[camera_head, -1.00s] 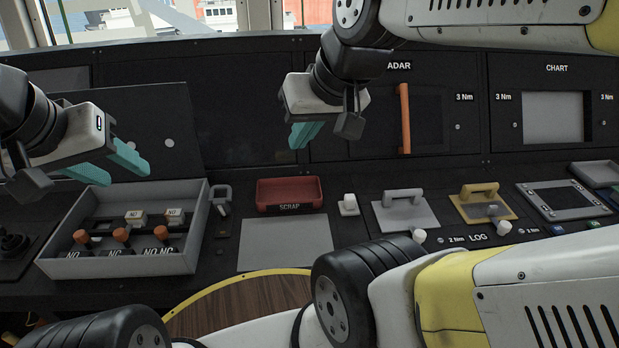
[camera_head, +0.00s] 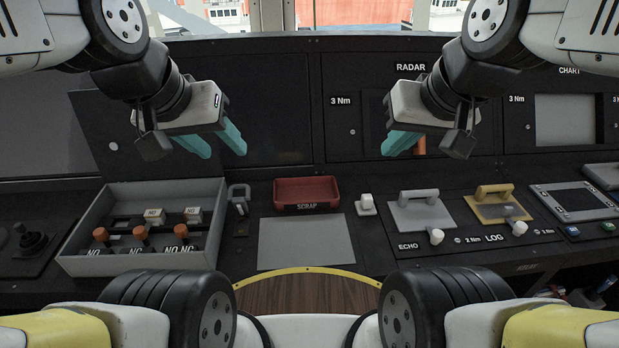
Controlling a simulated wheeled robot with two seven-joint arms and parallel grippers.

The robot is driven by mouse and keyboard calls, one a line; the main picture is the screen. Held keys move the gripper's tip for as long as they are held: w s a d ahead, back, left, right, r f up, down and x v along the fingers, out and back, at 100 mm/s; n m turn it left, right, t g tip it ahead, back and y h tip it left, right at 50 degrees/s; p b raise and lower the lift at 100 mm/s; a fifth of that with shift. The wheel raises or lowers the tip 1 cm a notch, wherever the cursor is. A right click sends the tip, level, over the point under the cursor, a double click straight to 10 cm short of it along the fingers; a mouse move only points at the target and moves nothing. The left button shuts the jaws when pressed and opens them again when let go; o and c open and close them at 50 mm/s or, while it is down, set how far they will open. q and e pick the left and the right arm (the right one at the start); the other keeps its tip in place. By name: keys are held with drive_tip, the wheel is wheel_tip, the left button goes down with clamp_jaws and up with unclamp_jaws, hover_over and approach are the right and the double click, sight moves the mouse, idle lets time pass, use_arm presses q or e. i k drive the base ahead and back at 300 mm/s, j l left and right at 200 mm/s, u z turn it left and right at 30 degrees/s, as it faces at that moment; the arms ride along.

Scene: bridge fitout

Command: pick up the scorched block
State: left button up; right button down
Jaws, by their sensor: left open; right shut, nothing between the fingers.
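A grey open box (camera_head: 212,223) stands at the left of the console. Inside are contact blocks: several with orange tops, one of them a block (camera_head: 140,233), in the front row, and small white-topped blocks (camera_head: 193,214) marked NO behind. I cannot tell which block is scorched; no burn mark shows at this size. My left gripper (camera_head: 213,143) is open and empty, its teal fingers apart, above the box's back right side.
A red SCRAP tray (camera_head: 306,191) sits at the console's middle, with a bare grey plate (camera_head: 305,242) before it. A padlock-shaped piece (camera_head: 239,198) stands between box and tray. Handled ECHO (camera_head: 420,212) and LOG (camera_head: 498,205) plates lie to the right.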

sight(192, 215)
drive_tip(key=k+j+u, duration=0.15)
drive_tip(key=j+u, duration=0.2)
drive_tip(key=j, duration=0.35)
drive_tip(key=j+u, duration=0.35)
drive_tip(key=j, duration=0.35)
drive_tip(key=k, duration=0.05)
